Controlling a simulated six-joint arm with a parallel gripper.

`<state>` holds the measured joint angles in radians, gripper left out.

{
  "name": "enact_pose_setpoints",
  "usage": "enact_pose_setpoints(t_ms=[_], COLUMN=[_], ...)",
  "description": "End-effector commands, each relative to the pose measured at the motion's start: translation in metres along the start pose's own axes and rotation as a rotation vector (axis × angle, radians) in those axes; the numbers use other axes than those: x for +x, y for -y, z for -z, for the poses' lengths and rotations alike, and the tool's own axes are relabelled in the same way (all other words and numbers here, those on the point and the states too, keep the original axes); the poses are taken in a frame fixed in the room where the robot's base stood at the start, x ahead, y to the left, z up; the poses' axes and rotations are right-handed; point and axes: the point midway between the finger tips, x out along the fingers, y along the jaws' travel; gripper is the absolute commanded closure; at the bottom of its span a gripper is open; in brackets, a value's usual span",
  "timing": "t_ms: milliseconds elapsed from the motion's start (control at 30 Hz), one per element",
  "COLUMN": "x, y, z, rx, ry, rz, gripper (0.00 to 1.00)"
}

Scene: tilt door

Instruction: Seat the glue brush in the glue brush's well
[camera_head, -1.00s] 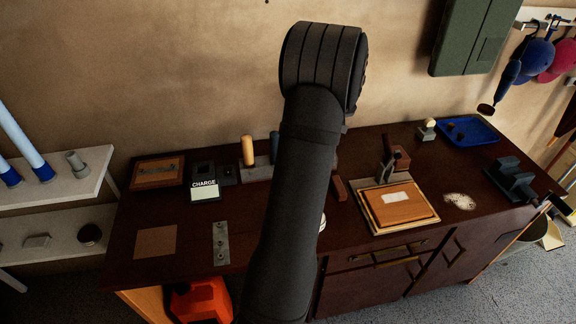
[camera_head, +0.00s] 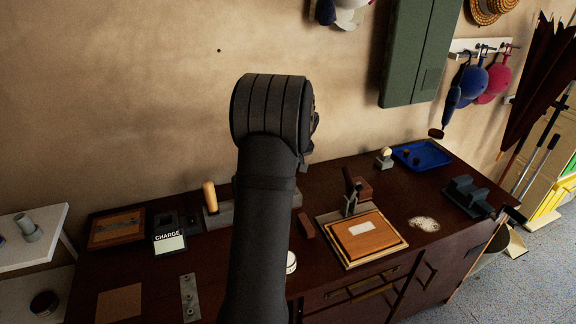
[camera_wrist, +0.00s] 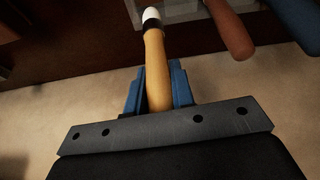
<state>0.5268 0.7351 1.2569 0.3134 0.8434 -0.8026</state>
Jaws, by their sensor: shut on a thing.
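In the wrist view my gripper (camera_wrist: 158,80), with blue fingers, is shut on a brush-like tool, taken as the glue brush (camera_wrist: 155,52). It has a yellow handle, a dark band and a white tip pointing away from my gripper, toward the dark wood. In the head view my arm hides my gripper and the held brush. A grey block (camera_head: 224,217) shows partly behind my arm, with a tan handle (camera_head: 210,196) standing at it. I cannot pick out the glue brush's well for certain.
In the wrist view a reddish-brown handle (camera_wrist: 230,30) and a blue one (camera_wrist: 297,20) are close beside the brush's tip. On the bench are a CHARGE sign (camera_head: 169,243), a wooden board (camera_head: 369,236) and a blue tray (camera_head: 423,156). A green cabinet (camera_head: 418,55) hangs above.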

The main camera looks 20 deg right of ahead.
Motion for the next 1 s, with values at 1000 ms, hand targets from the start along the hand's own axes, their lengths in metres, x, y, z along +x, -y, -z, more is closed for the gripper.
enact_pose_setpoints(t_ms=[1000], x=[0.011], y=[0.0], z=[-0.005], rx=[0.001], ry=[0.001], rz=[0.001], gripper=[1.0])
